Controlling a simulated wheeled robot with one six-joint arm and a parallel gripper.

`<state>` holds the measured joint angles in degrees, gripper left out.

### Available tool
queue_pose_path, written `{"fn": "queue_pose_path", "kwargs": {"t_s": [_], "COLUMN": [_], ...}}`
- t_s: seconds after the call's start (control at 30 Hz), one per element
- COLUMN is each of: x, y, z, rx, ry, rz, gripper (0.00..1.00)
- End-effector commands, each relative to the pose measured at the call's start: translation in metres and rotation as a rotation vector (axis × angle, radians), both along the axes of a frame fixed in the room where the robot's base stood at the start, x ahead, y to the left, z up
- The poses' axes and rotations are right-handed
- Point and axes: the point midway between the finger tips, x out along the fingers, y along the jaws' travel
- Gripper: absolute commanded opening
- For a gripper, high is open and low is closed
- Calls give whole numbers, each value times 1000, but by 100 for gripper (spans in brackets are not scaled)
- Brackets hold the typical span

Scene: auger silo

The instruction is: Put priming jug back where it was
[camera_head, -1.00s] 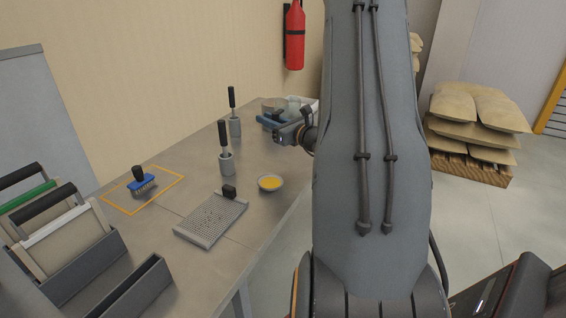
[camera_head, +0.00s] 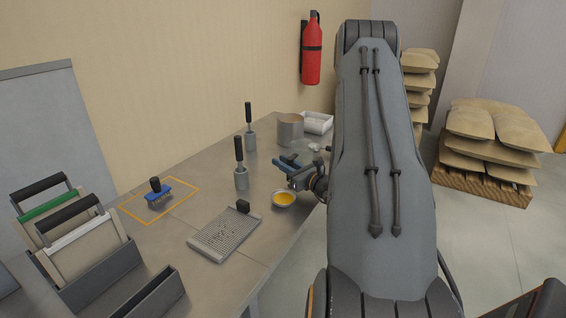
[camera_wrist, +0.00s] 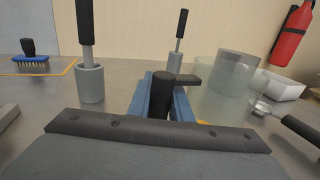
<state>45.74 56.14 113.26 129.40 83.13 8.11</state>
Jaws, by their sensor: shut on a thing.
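The priming jug is a translucent, pale vessel (camera_wrist: 215,95) with a dark handle. My gripper (camera_wrist: 162,100) has blue fingers and is shut on this handle, with the jug to the right of the fingers in the wrist view. In the head view my gripper (camera_head: 290,166) is over the right part of the bench, just behind the yellow-filled bowl, and the jug (camera_head: 302,149) shows only faintly behind it. I cannot tell whether the jug touches the bench. A bit of orange line (camera_wrist: 203,122) shows at the jug's foot in the wrist view.
Two black-handled tools in grey holders (camera_head: 241,178) (camera_head: 250,140) stand left of my gripper. A grey cylinder (camera_head: 290,127) and white tray (camera_head: 317,123) are behind. The bowl (camera_head: 283,199), perforated plate (camera_head: 225,236) and orange-outlined brush (camera_head: 158,194) are nearer.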

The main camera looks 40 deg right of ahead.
Motion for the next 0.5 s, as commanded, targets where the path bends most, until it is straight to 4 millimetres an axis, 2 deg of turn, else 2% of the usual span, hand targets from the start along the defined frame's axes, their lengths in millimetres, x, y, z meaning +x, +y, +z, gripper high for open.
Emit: {"fn": "queue_pose_path", "kwargs": {"t_s": [0.37,0.4,0.5], "x": [1,0,0], "y": [0,0,0], "z": [-4,-4,-3], "rx": [-1,0,0], "ry": [-1,0,0], "rz": [0,0,0], "gripper": [0,22,37]}}
